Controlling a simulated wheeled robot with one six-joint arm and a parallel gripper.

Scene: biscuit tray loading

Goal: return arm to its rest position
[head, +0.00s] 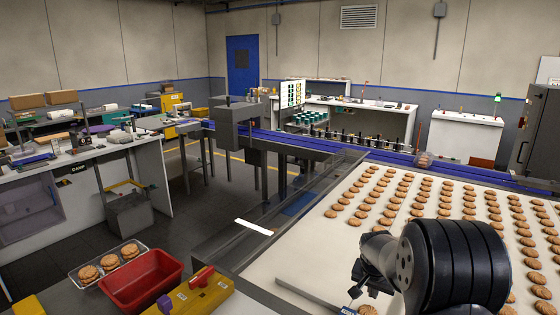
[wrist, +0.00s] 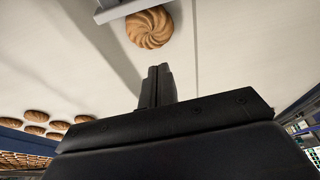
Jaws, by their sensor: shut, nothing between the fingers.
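My arm (head: 440,265) reaches in from the lower right of the head view, over a white belt (head: 320,245) covered with rows of round biscuits (head: 400,187). My gripper (wrist: 157,72) shows in the wrist view with its two dark fingers together and nothing between them. A swirled biscuit (wrist: 150,28) lies on the pale surface just beyond the fingertips, apart from them. A clear tray (head: 73,273) at the lower left of the head view holds several biscuits. The fingertips are not clearly visible in the head view.
A grey metal bar (wrist: 121,10) lies beside the swirled biscuit. A red tub (head: 140,284) and a yellow block (head: 192,298) stand at the front left, near the tray. A blue-edged conveyor (head: 310,142) crosses behind. The dark floor (head: 200,218) is open at left centre.

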